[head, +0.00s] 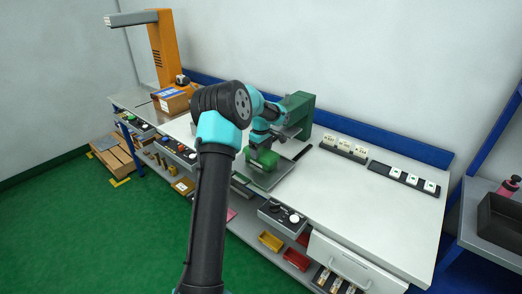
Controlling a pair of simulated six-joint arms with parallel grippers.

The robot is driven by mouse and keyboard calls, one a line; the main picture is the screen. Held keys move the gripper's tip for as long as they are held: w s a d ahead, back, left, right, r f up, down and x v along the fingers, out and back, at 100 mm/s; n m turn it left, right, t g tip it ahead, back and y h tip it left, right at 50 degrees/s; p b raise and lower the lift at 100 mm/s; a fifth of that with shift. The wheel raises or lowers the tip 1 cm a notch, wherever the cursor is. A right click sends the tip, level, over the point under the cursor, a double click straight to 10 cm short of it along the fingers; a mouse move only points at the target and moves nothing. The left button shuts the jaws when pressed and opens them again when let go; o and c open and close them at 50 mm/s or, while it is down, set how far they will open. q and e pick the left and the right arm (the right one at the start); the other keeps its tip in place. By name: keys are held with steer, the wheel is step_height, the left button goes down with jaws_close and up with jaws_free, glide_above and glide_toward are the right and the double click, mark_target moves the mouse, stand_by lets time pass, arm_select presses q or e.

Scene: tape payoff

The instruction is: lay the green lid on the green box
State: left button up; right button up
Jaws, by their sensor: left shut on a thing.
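My left gripper (262,149) is over the middle of the workbench, pointing down. It is shut on a small green piece, which I take to be the green lid (264,159). The lid is over a grey tray-like plate (270,181) on the bench. The green box cannot be told apart from the lid here, and I cannot tell whether the two touch. My arm hides part of the bench to the left. My right gripper is not in view.
A larger dark green block-like machine (301,108) stands just behind the gripper. Racks with white labelled pieces (345,148) (403,177) lie at the back right. An orange post machine (165,50) stands at the far left. The front right benchtop is clear.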

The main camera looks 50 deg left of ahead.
arm_select(q)
steer(key=shift+f, duration=0.35)
stand_by(0.3)
steer(key=o, duration=0.9)
steer(key=shift+c, duration=0.2)
step_height(320, 180, up, 18)
steer(key=shift+f, duration=0.25)
